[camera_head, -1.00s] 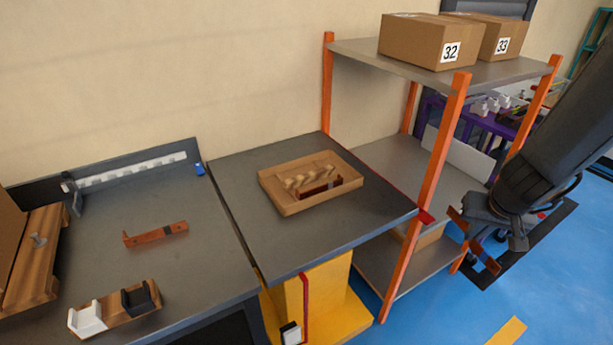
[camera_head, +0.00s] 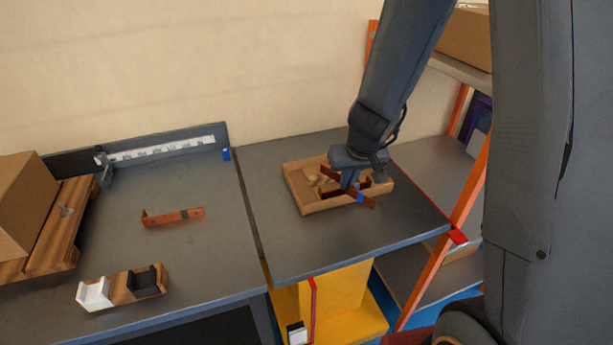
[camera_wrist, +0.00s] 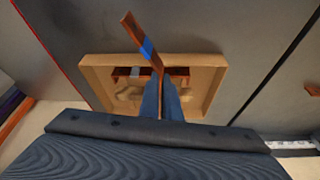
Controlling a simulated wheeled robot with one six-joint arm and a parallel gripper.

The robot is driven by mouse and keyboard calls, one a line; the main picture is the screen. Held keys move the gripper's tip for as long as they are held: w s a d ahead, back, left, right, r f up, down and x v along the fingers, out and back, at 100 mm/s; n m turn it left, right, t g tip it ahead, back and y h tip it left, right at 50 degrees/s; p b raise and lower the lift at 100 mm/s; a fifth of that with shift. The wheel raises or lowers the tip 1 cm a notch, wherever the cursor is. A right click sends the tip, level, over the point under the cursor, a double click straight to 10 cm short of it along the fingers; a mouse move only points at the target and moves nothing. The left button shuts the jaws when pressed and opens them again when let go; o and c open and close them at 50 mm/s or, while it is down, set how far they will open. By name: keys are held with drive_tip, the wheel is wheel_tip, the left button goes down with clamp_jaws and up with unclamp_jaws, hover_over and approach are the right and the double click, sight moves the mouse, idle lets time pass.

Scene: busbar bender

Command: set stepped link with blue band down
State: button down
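The copper-brown stepped link with the blue band (camera_wrist: 148,48) is held in my gripper (camera_wrist: 162,103), which is shut on it. In the wrist view the link slants up and left from between the fingers. In the head view the link (camera_head: 367,201) hangs at my gripper (camera_head: 351,179), over the cardboard tray (camera_head: 312,207). The fingers cover part of the link. I cannot tell if the link touches the tray. Inside the tray lies another brown link with a grey band (camera_wrist: 134,71), along with pale crumpled packing pieces (camera_wrist: 130,92).
Another link with a dark band (camera_head: 173,217) lies on the left bench. A wooden block with white and black holders (camera_head: 122,288) stands at its front. An orange-posted shelf (camera_head: 474,190) is close on the right. The grey tabletop left of the tray is clear.

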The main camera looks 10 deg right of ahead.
drive_tip(key=w+r+n+g+y, duration=0.1)
drive_tip(key=w+r+n+y, duration=0.1)
drive_tip(key=w+n, duration=0.5)
drive_tip(key=w+r+n+g+y, duration=0.25)
drive_tip(key=w+n, duration=0.35)
drive_tip(key=w, duration=0.4)
drive_tip(key=shift+t+h, duration=0.35)
drive_tip(key=shift+t, duration=0.1)
drive_tip(key=f, duration=0.3)
drive_tip(key=f+p, duration=0.1)
drive_tip(key=f, duration=0.2)
drive_tip(key=f+p, duration=0.1)
drive_tip(key=f, duration=0.2)
drive_tip(key=shift+s+a, duration=0.15)
drive_tip(key=shift+a, duration=0.15)
drive_tip(key=shift+f, duration=0.2)
drive_tip(key=shift+f, duration=0.2)
drive_tip(key=c, duration=2)
unclamp_jaws()
drive_tip(key=shift+r, duration=0.2)
